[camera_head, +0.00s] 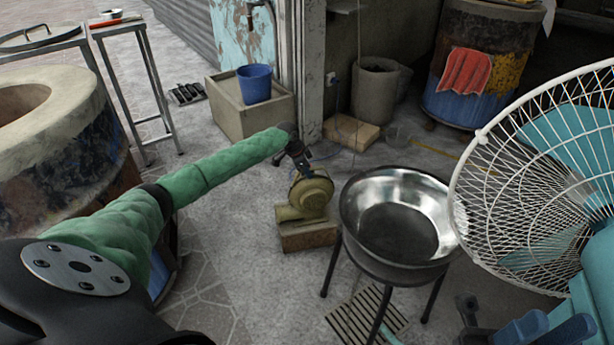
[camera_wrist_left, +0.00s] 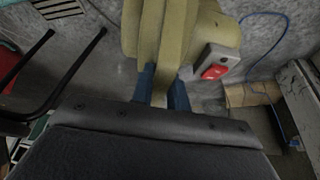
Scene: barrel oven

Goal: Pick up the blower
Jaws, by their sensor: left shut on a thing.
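The blower (camera_head: 312,193) is a dull yellow, rounded machine near the middle of the head view. It is at the wooden block (camera_head: 308,240) on the floor; I cannot tell whether it rests on it or is just above it. My left gripper (camera_head: 302,163) reaches it from the upper left and is shut on its top handle. In the left wrist view, the blue fingers of the left gripper (camera_wrist_left: 163,90) close on the yellow handle of the blower (camera_wrist_left: 205,30), beside a red switch.
A metal basin (camera_head: 398,225) on black legs stands close right of the blower. A large white-caged fan (camera_head: 540,180) fills the right side. A concrete box (camera_head: 240,112) with a blue bucket (camera_head: 255,84) stands behind. A round oven (camera_head: 60,140) is at left. Floor left of the blower is clear.

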